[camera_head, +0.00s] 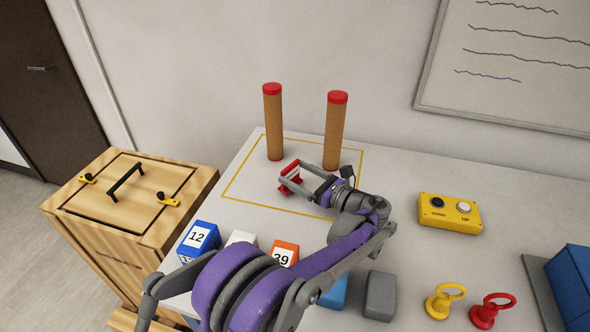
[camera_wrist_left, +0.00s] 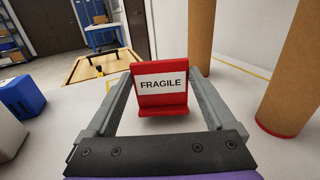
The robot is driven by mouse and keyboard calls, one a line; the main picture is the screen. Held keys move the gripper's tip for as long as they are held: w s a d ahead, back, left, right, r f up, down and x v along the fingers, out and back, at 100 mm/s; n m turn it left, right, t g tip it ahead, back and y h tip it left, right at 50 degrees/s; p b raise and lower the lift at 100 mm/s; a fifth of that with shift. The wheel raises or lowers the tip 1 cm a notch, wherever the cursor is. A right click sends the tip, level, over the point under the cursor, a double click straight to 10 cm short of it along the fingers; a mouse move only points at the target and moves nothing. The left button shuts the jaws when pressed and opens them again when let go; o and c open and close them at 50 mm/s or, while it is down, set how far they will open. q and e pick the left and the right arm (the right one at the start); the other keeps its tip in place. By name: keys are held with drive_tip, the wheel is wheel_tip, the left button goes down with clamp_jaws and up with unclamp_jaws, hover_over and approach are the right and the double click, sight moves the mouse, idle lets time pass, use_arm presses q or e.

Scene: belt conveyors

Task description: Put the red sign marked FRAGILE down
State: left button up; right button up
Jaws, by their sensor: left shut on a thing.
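The red sign marked FRAGILE (camera_wrist_left: 162,88) is between the two fingers of my left gripper (camera_wrist_left: 158,105) in the left wrist view. Its white label faces the camera and it stands upright. In the head view the sign (camera_head: 291,176) is at the fingertips of my left gripper (camera_head: 297,174), inside the yellow outlined area (camera_head: 236,187) on the table. My left gripper is shut on the sign. I cannot tell whether the sign's base touches the table. My right gripper is not in view.
Two brown posts with red caps, one left (camera_head: 273,122) and one right (camera_head: 335,130), stand behind the sign. Numbered blocks, blue (camera_head: 198,238) and orange (camera_head: 284,253), sit in front. A yellow button box (camera_head: 450,213) is at the right. A wooden cabinet (camera_head: 150,220) stands left of the table.

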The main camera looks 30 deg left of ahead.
use_arm(q)
drive_tip(key=shift+f+b, duration=0.4)
drive_tip(key=shift+f, duration=0.4)
drive_tip(key=o, duration=1)
drive_tip(key=shift+o, duration=0.2)
drive_tip(key=shift+r, duration=0.1)
